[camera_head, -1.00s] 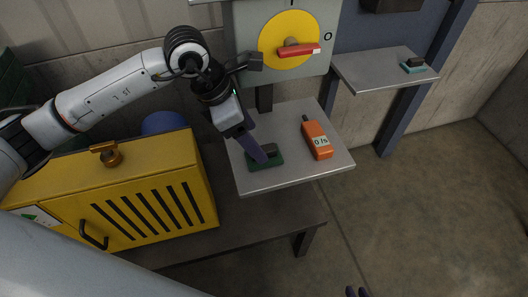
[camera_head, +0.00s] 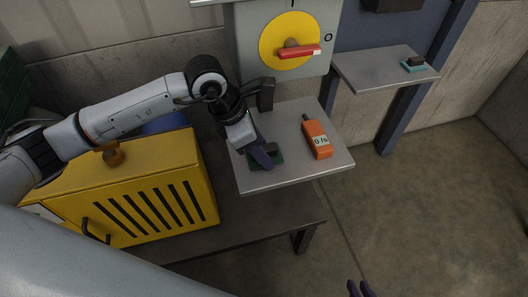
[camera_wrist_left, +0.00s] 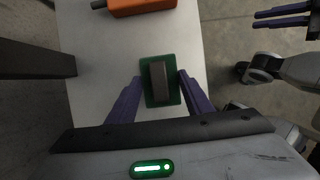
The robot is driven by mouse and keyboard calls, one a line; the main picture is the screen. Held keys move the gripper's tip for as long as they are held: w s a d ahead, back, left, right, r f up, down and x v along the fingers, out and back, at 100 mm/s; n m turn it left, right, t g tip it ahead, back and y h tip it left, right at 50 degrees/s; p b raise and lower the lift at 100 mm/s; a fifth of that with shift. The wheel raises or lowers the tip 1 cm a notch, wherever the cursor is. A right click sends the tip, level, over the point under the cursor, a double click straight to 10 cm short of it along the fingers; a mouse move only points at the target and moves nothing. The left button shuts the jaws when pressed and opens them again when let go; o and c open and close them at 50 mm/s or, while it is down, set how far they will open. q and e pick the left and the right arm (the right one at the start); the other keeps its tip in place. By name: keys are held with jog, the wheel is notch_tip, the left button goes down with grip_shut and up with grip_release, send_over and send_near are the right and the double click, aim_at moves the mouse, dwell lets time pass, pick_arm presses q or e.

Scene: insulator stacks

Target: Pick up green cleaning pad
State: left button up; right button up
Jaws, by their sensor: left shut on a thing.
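The green cleaning pad (camera_head: 279,159) with its dark grey block handle lies on the light shelf below the yellow switch. It also shows in the left wrist view (camera_wrist_left: 174,68), flat, between the purple fingers. My left gripper (camera_head: 268,157) reaches down to it from above, with one finger on each side, and is shut on it. In the head view the fingers hide part of the pad. My right gripper (camera_head: 359,288) shows only as purple fingertips at the bottom edge, with a gap between them. In the left wrist view it shows at the upper right (camera_wrist_left: 282,16), empty.
An orange device (camera_head: 317,139) lies on the same shelf, right of the pad. A switch box with a red handle (camera_head: 299,52) is behind. A teal pad (camera_head: 414,65) sits on another shelf. A yellow cabinet (camera_head: 120,190) stands at left.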

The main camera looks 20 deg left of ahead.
pick_arm(q)
jog(key=shift+r, duration=0.15)
jog(key=shift+s+d+r+b, duration=0.1)
jog(key=shift+s+r+b, duration=0.05)
jog(key=shift+b, duration=0.2)
jog(key=s+d+b, duration=0.2)
jog(key=s+d, duration=0.8)
jog(key=s, duration=0.4)
jog(key=shift+s, duration=0.35)
